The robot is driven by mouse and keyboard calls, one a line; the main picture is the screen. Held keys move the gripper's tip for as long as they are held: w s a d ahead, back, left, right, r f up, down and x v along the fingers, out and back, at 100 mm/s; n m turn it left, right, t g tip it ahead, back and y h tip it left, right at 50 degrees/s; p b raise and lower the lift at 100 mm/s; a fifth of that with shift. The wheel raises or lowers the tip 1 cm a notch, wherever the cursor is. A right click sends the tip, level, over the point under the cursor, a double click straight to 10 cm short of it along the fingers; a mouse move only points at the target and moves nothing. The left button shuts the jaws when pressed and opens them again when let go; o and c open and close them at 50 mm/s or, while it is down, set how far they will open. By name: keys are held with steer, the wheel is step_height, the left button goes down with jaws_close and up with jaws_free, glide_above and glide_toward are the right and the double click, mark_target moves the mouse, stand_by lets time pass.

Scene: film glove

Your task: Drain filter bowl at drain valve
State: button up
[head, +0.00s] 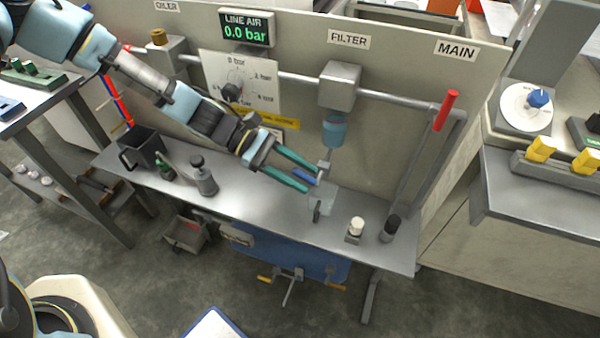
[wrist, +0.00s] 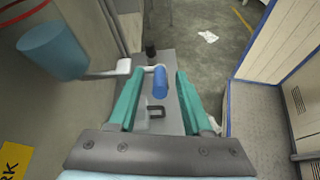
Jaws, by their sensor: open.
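The filter (head: 340,85) is a grey block on the pipe, with a translucent blue bowl (head: 335,131) below it. The bowl also shows at the left of the wrist view (wrist: 52,50). Under it is the small pale drain valve (head: 323,168) with a blue handle (wrist: 160,83). My gripper (head: 311,178) is open with its teal fingers at the valve. In the wrist view the blue handle lies between the fingers (wrist: 158,74), with visible gaps on both sides. A clear cup (head: 323,199) with a dark handle stands on the bench below the valve.
The line air display (head: 246,29) reads 0.0 bar. A red lever (head: 446,110) stands upright at MAIN. On the bench (head: 260,208) are a dark jug (head: 140,150), a green bottle (head: 165,167), a grey canister (head: 203,176) and two small capped items (head: 355,230) at right.

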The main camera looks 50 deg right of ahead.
steer(key=b+v, duration=0.2)
steer(key=v, duration=0.9)
steer(key=shift+s+a, duration=0.1)
